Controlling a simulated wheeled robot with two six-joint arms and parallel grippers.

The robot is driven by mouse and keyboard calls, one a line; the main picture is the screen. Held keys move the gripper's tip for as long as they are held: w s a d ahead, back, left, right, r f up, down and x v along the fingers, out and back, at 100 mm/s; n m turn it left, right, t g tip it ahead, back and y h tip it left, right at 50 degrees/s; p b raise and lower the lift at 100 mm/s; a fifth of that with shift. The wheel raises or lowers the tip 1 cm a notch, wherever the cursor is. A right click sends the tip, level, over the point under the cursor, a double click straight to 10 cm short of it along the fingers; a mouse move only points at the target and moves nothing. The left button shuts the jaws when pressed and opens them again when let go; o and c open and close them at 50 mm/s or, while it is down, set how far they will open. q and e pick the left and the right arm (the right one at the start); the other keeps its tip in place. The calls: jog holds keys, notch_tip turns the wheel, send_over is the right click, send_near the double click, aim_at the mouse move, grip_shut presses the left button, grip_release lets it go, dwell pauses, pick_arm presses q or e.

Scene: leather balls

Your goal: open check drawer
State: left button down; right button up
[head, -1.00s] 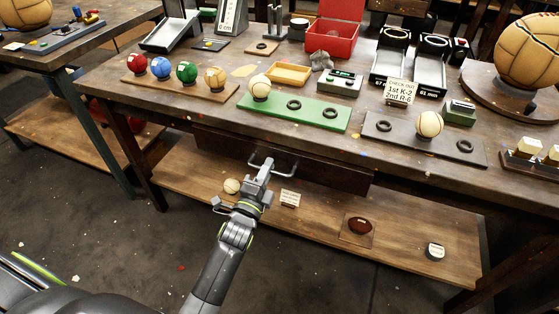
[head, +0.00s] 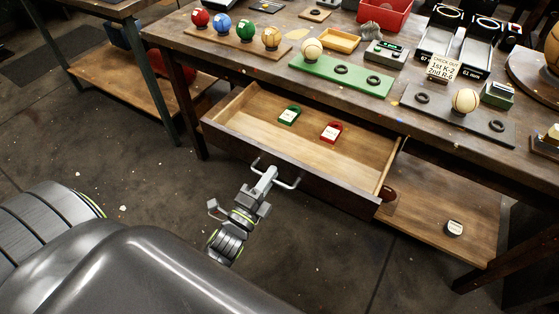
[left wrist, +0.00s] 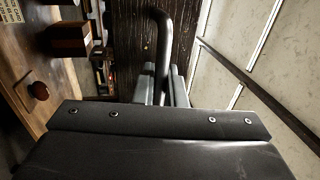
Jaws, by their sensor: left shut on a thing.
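The check drawer (head: 235,158) is pulled out from under the workbench in the head view, its inside showing. A green tag (head: 289,115) and a red tag (head: 331,131) lie apart on its floor. My left gripper (head: 266,174) is at the drawer's front, shut on the metal bar handle (head: 288,184). In the left wrist view the handle (left wrist: 162,40) runs between the fingers, with the dark drawer front behind it. My right gripper is not in view.
A lower shelf (head: 435,205) shows right of the drawer. The floor in front is open.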

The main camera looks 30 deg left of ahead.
pick_arm(q)
jog(key=shift+s+a+p, duration=0.1)
jog(key=shift+s+p, duration=0.2)
jog(key=shift+s, duration=2.5)
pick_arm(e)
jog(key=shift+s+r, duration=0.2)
pick_arm(q)
jog(key=c, duration=1.6)
grip_release()
jog(key=shift+c, duration=0.2)
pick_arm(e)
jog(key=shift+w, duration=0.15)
pick_arm(q)
jog(key=s+f+b, duration=0.2)
jog(key=s+f, duration=0.1)
jog(key=s, duration=1.4)
jog(key=shift+a+f, duration=0.15)
jog(key=shift+a, duration=0.15)
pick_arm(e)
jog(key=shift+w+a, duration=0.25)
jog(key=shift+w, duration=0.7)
